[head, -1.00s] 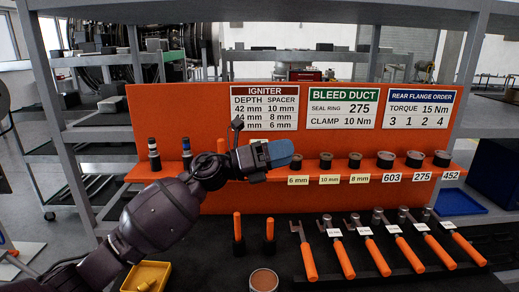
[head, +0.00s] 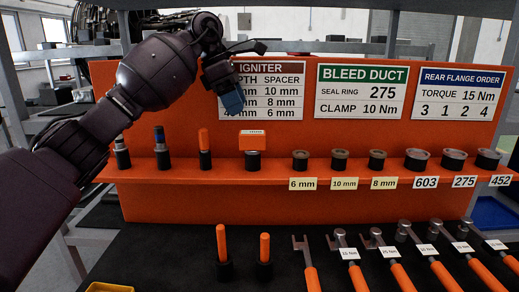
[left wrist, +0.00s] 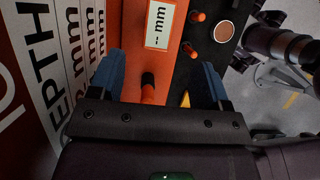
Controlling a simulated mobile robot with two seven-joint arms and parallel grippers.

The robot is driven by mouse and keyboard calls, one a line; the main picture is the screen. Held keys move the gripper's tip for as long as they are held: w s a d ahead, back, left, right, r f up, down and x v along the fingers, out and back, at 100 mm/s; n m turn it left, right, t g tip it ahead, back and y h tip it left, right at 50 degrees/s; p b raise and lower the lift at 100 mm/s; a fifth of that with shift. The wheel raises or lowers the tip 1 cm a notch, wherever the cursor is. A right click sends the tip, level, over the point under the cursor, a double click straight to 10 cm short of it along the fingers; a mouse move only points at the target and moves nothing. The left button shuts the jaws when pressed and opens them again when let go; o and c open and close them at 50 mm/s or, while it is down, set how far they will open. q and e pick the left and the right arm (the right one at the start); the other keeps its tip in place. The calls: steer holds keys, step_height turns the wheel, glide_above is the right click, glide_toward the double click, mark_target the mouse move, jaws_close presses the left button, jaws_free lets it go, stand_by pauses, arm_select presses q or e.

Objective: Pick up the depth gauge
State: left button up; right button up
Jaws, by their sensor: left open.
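The depth gauge (head: 253,143) is a small orange box with a white display on top. It stands in a black holder on the orange shelf, below the igniter sign. In the left wrist view its display (left wrist: 159,23) reads "-- mm", beyond the fingertips. My left gripper (head: 232,103) has blue fingers and points down, appearing above and slightly left of the gauge, apart from it. In the wrist view the fingers (left wrist: 160,80) are wide apart with nothing held. An orange-handled tool (left wrist: 148,92) stands on the shelf below, in line with the gap.
Rings on the right start with the 6 mm spacer (head: 300,160). An orange back panel with signs rises close behind. Wrenches and two orange-handled tools stand in front.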

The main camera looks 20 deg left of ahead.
mark_target(248, 132)
arm_select(q)
steer(key=x, duration=0.4)
steer(key=shift+f, duration=0.35)
steer(key=shift+w+d+f, duration=0.1)
steer(key=shift+d+f, duration=0.2)
steer(key=shift+f, duration=0.25)
steer(key=shift+x, duration=2.35)
steer(key=shift+w+a, duration=0.1)
arm_select(e)
steer(key=shift+s+d, duration=0.1)
steer(key=shift+s, duration=0.2)
steer(key=shift+s, duration=0.1)
arm_select(q)
steer(key=c, duration=1.1)
arm_select(e)
steer(key=shift+s+f, duration=0.15)
steer(key=shift+s, duration=0.15)
